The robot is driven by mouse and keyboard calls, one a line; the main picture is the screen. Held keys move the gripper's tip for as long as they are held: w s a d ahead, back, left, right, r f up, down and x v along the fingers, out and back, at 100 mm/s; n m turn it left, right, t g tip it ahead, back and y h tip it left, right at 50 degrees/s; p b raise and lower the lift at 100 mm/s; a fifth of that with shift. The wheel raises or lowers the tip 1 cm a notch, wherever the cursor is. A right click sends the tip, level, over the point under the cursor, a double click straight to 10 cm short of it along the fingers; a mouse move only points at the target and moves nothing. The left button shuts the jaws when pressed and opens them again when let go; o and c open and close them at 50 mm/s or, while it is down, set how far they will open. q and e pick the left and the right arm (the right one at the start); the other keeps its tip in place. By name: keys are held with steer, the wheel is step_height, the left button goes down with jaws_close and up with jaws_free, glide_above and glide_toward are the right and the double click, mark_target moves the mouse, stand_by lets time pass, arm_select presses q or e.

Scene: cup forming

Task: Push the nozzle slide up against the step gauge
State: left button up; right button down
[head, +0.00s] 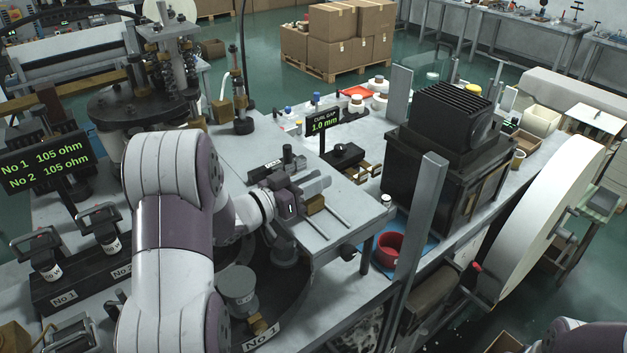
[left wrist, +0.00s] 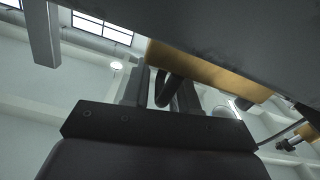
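My left gripper (head: 290,200) reaches in over the grey machine table at the centre of the head view. It is right beside a small brass block (head: 315,204) with grey metal parts and rods, which looks like part of the nozzle slide. I cannot pick out the step gauge with certainty. In the left wrist view, my gripper's fingers (left wrist: 166,92) point upward, a dark curved part shows between them, and a brass bar (left wrist: 215,72) lies just beyond. Whether the fingers grip anything is unclear. My right gripper is out of view.
A curl gap sign (head: 323,121) reading 1.0 mm stands behind the slide, near a black block (head: 346,155). A grey post (head: 418,240) and a black finned machine (head: 448,145) stand to the right. A red ring-shaped dish (head: 388,249) sits on a blue mat.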

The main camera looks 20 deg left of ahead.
arm_select(q)
jaws_close()
steer(key=shift+o, duration=1.5)
jaws_free()
steer(key=shift+a, duration=0.1)
steer(key=p+v, duration=0.1)
steer(key=v, duration=1.1)
steer(key=shift+s+a, duration=0.15)
steer(key=shift+s, duration=0.15)
